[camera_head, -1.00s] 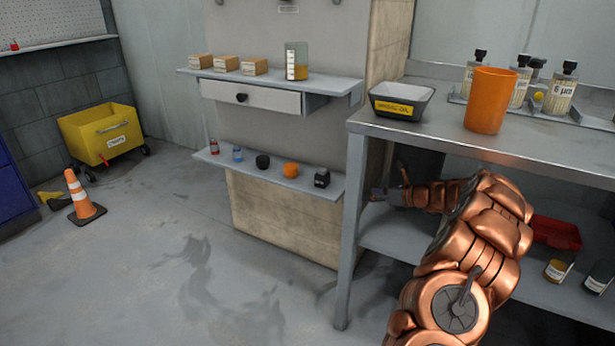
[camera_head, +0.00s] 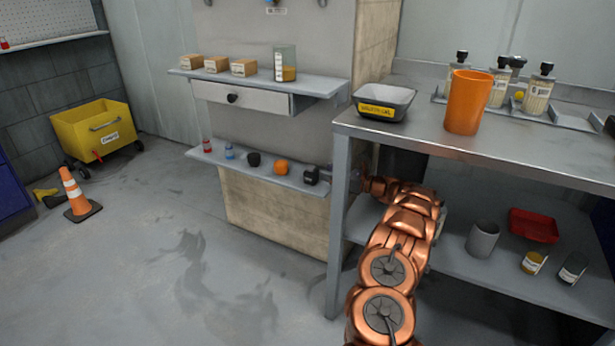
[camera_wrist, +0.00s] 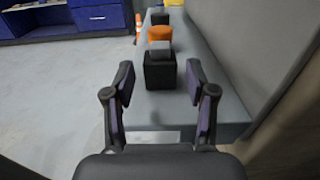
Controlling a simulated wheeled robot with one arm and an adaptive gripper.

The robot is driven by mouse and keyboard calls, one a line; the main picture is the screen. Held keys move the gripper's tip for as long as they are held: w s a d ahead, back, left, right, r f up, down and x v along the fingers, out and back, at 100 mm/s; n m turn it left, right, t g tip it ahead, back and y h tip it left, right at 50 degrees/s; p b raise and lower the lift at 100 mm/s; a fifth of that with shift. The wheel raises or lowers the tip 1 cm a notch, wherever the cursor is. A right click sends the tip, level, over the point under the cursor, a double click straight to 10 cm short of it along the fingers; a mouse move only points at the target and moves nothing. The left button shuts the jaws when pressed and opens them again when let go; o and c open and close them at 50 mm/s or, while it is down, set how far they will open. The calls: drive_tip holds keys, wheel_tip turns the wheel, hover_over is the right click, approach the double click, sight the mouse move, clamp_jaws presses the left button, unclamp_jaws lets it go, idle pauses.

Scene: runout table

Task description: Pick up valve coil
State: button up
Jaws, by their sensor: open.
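The valve coil, by its look the black block with a grey top (camera_head: 311,175), stands upright at the right end of the low wall shelf (camera_head: 215,160). In the wrist view the block (camera_wrist: 160,72) is straight ahead, centred between the fingers. My gripper (camera_wrist: 160,90) is open and empty, its two fingers spread to either side of the block's line, with the block just beyond or level with the fingertips. I cannot tell any contact. In the head view my gripper is mostly hidden behind the table leg.
An orange knob-like part (camera_head: 281,168) and a black round part (camera_head: 253,159) stand behind the block along the shelf. The table leg (camera_head: 338,230) is close beside my arm. A drawer unit (camera_head: 240,97) hangs above. The shelf's near end is clear.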

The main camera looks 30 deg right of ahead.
sight(314, 170)
drive_tip(key=b+x, duration=0.1)
drive_tip(key=x, duration=0.5)
drive_tip(key=shift+a+f, duration=0.1)
drive_tip(key=shift+f, duration=0.05)
drive_tip(key=shift+w+a, duration=0.2)
drive_tip(key=shift+w, duration=0.15)
drive_tip(key=shift+c, duration=0.2)
drive_tip(key=c, duration=1)
drive_tip(key=shift+r, duration=0.2)
